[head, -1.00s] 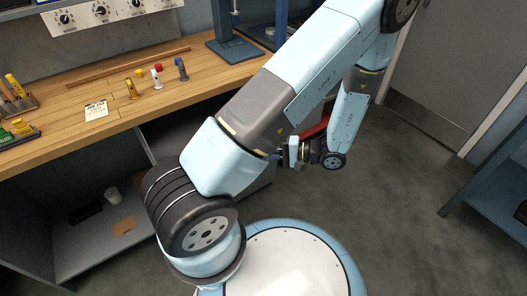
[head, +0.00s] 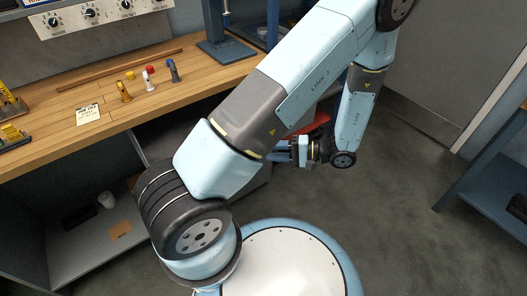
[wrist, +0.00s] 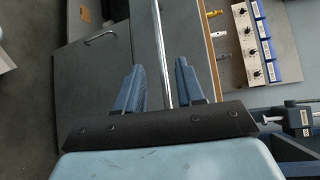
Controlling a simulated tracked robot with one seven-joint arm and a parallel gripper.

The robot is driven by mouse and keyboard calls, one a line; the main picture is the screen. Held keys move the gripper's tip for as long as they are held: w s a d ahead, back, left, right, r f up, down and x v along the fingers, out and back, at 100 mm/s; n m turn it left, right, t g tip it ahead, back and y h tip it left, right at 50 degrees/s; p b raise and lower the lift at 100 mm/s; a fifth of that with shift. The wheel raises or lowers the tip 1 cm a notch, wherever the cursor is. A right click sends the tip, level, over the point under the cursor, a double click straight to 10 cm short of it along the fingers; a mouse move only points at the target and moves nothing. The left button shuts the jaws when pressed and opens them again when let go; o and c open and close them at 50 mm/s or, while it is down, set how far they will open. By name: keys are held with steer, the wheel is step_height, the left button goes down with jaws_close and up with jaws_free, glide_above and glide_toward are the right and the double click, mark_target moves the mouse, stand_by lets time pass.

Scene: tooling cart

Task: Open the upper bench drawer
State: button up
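In the wrist view, which is turned on its side, the long silver bar handle (wrist: 161,50) of the upper bench drawer runs between my gripper's (wrist: 160,75) two blue fingers. The fingers stand well apart, with gaps beside the bar, so the gripper is open. The upper drawer front (wrist: 145,35) lies next to the wooden bench top. I cannot tell whether the drawer stands slightly out. In the head view, my gripper (head: 282,151) is beside the bench's right part, below the top; my arm hides most of the drawer there.
A second, lower handle (wrist: 101,37) is on the grey front farther left in the wrist view. On the bench top (head: 160,92) stand several small coloured items and a note card (head: 88,115). A blue shelf (head: 490,185) is at right. The grey floor between is clear.

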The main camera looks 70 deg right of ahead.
steer(key=v, duration=0.9)
steer(key=shift+s, duration=0.2)
steer(key=w+r+n+g+y, duration=0.4)
steer(key=w+r, duration=0.3)
steer(key=w, duration=0.5)
steer(key=w+r+n+g+y, duration=0.25)
steer(key=w+r+g, duration=0.45)
steer(key=w, duration=0.6)
steer(key=w+a+r+n+g+h, duration=0.35)
steer(key=w+a+r, duration=0.4)
steer(key=a, duration=0.25)
steer(key=w+a+r+n+g+h, duration=0.2)
steer(key=w+a+r+n+h, duration=0.15)
steer(key=w+a+r, duration=0.45)
steer(key=a+r+n+t+h, duration=0.1)
steer(key=a+r+n+t, duration=0.1)
steer(key=a, duration=0.7)
steer(key=a+r+n+t+h, duration=0.1)
steer(key=a+r+t, duration=0.3)
steer(key=a, duration=0.5)
steer(key=shift+a+n, duration=0.15)
steer(key=shift+n, duration=0.5)
